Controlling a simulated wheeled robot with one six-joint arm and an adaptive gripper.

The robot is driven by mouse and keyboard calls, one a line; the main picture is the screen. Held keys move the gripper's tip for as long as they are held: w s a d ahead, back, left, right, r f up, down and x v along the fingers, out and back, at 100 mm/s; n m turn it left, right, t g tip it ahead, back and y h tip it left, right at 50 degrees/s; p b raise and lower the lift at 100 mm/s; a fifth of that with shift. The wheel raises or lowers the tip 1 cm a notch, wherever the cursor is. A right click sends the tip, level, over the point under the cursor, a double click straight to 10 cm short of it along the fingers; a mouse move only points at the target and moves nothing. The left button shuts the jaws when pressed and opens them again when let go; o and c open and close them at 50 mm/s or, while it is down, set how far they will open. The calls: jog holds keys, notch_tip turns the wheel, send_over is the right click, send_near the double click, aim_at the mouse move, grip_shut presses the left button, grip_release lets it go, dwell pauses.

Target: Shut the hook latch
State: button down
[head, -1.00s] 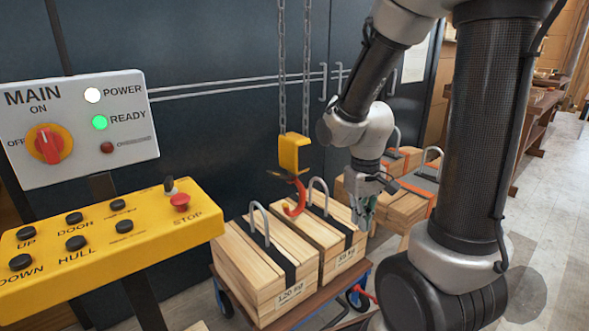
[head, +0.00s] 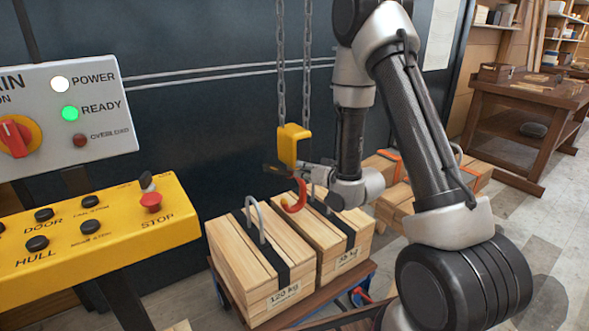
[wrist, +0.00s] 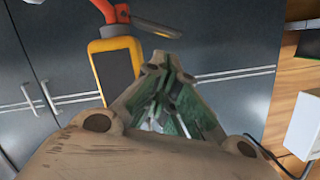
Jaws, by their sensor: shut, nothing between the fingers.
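The crane hook (head: 295,200) is red-orange and hangs below a yellow block (head: 291,145) on two chains. A dark grey piece, apparently the latch (head: 275,169), sticks out to the left below the block. In the wrist view the latch (wrist: 152,22) is a grey tongue pointing away from the red hook (wrist: 104,8), above the yellow block (wrist: 112,62). My gripper (head: 306,169) is beside the hook, partly hidden by it and the block. In the wrist view my gripper (wrist: 163,62) is shut and empty, its tips below the latch and seemingly apart from it.
Two wooden weight crates with metal loops, one marked 120 kg (head: 262,270), stand on a cart under the hook. More crates (head: 395,205) lie behind my arm. A yellow control panel (head: 110,225) is at left. A dark wall is close behind the chains.

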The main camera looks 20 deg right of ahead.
aim_at(277, 171)
jog(key=x, duration=0.9)
jog(key=shift+a, duration=0.15)
jog(key=shift+a+f+n, duration=0.15)
jog(key=shift+n, duration=0.15)
